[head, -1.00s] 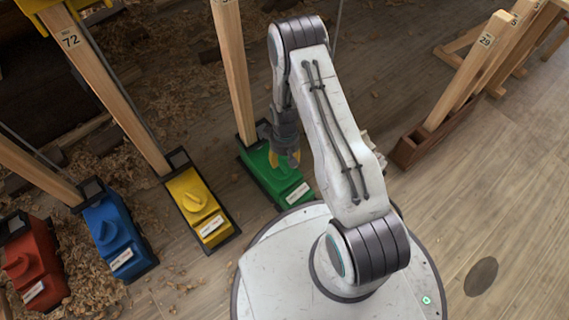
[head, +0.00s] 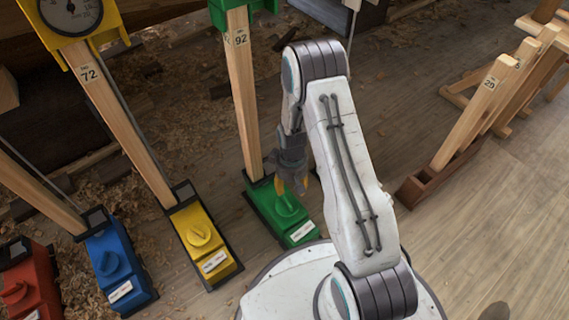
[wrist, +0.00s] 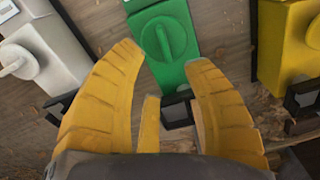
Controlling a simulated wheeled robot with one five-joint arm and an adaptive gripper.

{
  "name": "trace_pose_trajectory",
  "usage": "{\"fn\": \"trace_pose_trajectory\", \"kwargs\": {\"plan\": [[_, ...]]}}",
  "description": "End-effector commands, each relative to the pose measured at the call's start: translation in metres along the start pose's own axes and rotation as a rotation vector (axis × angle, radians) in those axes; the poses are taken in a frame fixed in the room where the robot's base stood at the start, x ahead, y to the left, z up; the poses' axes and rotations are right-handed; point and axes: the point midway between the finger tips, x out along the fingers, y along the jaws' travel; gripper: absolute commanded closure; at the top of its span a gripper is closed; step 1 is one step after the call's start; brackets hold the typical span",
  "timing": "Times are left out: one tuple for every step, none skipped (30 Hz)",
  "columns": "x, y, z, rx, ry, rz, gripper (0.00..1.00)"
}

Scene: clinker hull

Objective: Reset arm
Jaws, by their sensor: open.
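My arm is bent in the middle of the head view, with my gripper (head: 292,185) pointing down above the green box (head: 297,212). In the wrist view my gripper (wrist: 165,55) shows yellow ribbed fingers spread apart with nothing between them. The green box (wrist: 180,68) and its round knob (wrist: 163,38) lie beyond the fingertips. The fingers look apart from the knob, though the exact gap is hard to judge.
A yellow box (head: 215,260), a blue box (head: 132,290) and a red box (head: 40,300) stand to the left. Wooden posts rise behind them. A white box (wrist: 40,50) shows in the wrist view. A wooden rack (head: 425,185) stands right, with open floor before it.

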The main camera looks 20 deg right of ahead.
Motion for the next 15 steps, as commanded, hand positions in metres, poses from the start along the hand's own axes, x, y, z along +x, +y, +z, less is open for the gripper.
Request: {"fn": "trace_pose_trajectory", "kwargs": {"plan": [[0.000, 0.000, 0.000, 0.000, 0.000, 0.000, 0.55], [0.000, 0.000, 0.000, 0.000, 0.000, 0.000, 0.55], [0.000, 0.000, 0.000, 0.000, 0.000, 0.000, 0.55], [0.000, 0.000, 0.000, 0.000, 0.000, 0.000, 0.55], [0.000, 0.000, 0.000, 0.000, 0.000, 0.000, 0.55], [-0.001, 0.000, 0.000, 0.000, 0.000, 0.000, 0.55], [-0.003, 0.000, 0.000, 0.000, 0.001, 0.000, 0.55], [-0.006, 0.000, -0.001, 0.001, 0.003, 0.001, 0.55], [-0.013, 0.000, -0.001, 0.002, 0.005, 0.001, 0.55], [-0.019, 0.000, -0.002, 0.003, 0.008, 0.002, 0.55], [-0.028, 0.000, -0.002, 0.005, 0.011, 0.002, 0.55], [-0.043, 0.000, -0.003, 0.007, 0.016, 0.004, 0.55], [-0.055, 0.000, -0.003, 0.009, 0.019, 0.004, 0.55], [-0.070, 0.000, -0.004, 0.012, 0.024, 0.005, 0.55], [-0.091, 0.000, -0.004, 0.016, 0.033, 0.007, 0.55]]}}
